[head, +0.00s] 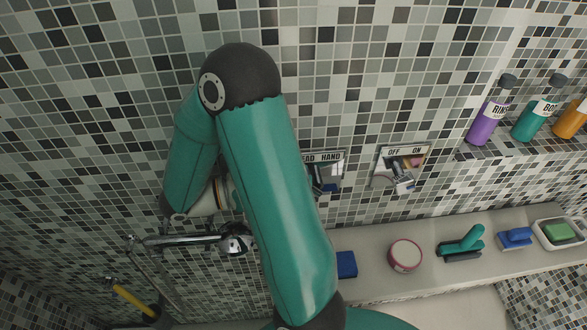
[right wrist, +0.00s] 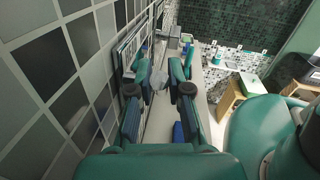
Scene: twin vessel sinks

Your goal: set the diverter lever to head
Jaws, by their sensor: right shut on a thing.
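The diverter plate (head: 335,160) is on the tiled wall, its label reading HAND on the right and the end of HEAD on the left. My right arm hides its left part. Some chrome of the diverter lever (head: 317,180) shows beside my arm; I cannot read its setting. My right gripper is mostly hidden behind my own arm in the head view. In the right wrist view my right gripper (right wrist: 160,72) has its fingers on both sides of a pale grey piece, shut on what looks like the diverter lever, close to the wall. My left gripper is not in view.
An OFF/ON plate (head: 402,165) with a chrome lever is to the right. A ledge (head: 385,285) below holds a round tub (head: 405,255), a teal brush (head: 463,243) and a blue block (head: 346,265). Bottles (head: 488,120) stand on a shelf. A chrome fitting (head: 185,240) is left.

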